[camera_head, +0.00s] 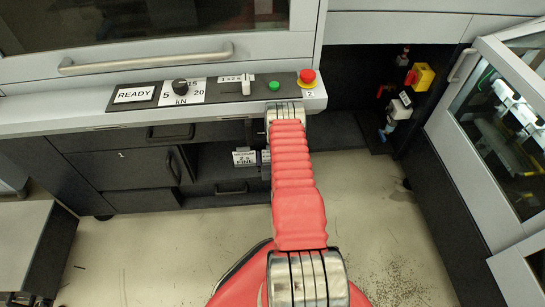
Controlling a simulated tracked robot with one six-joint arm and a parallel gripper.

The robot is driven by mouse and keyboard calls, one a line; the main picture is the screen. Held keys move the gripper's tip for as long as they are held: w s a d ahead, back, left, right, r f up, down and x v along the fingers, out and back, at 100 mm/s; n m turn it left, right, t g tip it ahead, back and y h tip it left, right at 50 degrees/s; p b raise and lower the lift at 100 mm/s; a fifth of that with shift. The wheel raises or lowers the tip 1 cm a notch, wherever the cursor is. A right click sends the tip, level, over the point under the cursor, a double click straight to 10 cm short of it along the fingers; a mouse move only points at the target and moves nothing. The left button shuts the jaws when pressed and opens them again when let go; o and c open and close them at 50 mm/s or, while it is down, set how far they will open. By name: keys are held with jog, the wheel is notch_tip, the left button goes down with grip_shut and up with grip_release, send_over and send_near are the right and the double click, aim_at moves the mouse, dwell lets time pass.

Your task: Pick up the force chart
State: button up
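A small white card (244,157) with black print shows low, in front of the dark cabinet, just left of my red arm. Its top line seems to read "MEDIUM" and its bottom line "FINE". It may be the force chart, but I cannot tell for sure. A second pale piece shows at its right and is partly hidden by my arm. My arm reaches away from me up to the control ledge. My gripper is not visible; the far end of the arm is hidden behind its own links.
The control ledge (60,121) carries a READY sign (134,94), a black kN dial (180,86), a switch (246,84), a green button (274,85) and a red button (307,76). A grey bench (22,232) stands left. A glazed machine (500,130) stands right. Open floor lies between.

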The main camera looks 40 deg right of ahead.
aim_at(266, 155)
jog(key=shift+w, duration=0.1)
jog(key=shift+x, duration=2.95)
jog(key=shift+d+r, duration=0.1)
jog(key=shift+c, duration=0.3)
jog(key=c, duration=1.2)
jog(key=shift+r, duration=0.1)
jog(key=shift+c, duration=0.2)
